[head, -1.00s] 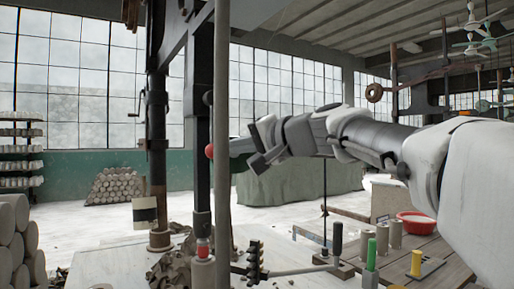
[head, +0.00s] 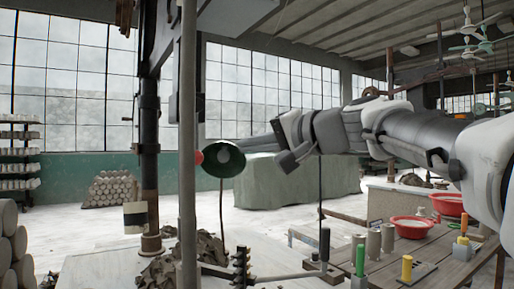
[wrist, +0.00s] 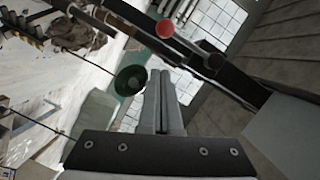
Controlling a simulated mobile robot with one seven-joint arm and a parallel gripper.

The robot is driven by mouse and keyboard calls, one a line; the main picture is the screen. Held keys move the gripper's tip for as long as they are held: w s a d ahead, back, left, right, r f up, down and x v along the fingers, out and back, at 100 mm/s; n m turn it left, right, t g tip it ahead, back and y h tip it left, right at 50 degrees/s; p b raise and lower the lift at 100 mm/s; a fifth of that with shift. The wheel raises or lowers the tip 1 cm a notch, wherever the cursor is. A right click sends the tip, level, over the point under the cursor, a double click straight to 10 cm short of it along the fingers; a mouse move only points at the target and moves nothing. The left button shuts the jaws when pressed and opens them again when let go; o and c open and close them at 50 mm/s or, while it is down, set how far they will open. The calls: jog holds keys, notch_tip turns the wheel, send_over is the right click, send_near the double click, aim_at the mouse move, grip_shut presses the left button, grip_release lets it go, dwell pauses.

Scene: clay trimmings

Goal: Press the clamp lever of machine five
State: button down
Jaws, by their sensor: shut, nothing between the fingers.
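A red ball knob (head: 198,157) shows beside the thin upright post in the head view. In the wrist view the red knob (wrist: 165,28) sits at the end of a short bar on a dark beam; I cannot tell whether this is machine five's clamp lever. A lever with a black grip (head: 324,243) stands lower on the bench. My gripper (head: 243,143) reaches in from the right, just right of a green round shade (head: 220,158). In the wrist view my gripper (wrist: 160,75) has its fingers together and empty, apart from the knob.
The thin grey post (head: 188,120) and the dark machine column (head: 149,150) stand at left. Clay trimmings (head: 185,265) lie on the bench. Green (head: 360,260) and yellow (head: 407,268) handles and a red bowl (head: 411,227) are at right. Open floor lies behind.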

jog(key=v, duration=0.5)
jog(key=shift+f, duration=0.1)
jog(key=s+d+f+n+g+h, duration=0.15)
jog(key=s+d+f+h, duration=0.45)
jog(key=f, duration=0.6)
jog(key=s+d+f+n+g+h, duration=0.1)
jog(key=s+d+f+g+h, duration=0.15)
jog(key=s+f, duration=0.75)
jog(key=s+d+f+n+g+h, duration=0.1)
jog(key=s+d+f+h, duration=0.35)
jog(key=f, duration=0.95)
notch_tip(320, 180, up, 22)
jog(key=d+p, duration=0.1)
jog(key=p, duration=2.1)
jog(key=shift+s+f+p, duration=0.2)
jog(key=shift+s+p, duration=0.15)
jog(key=shift+p, duration=0.05)
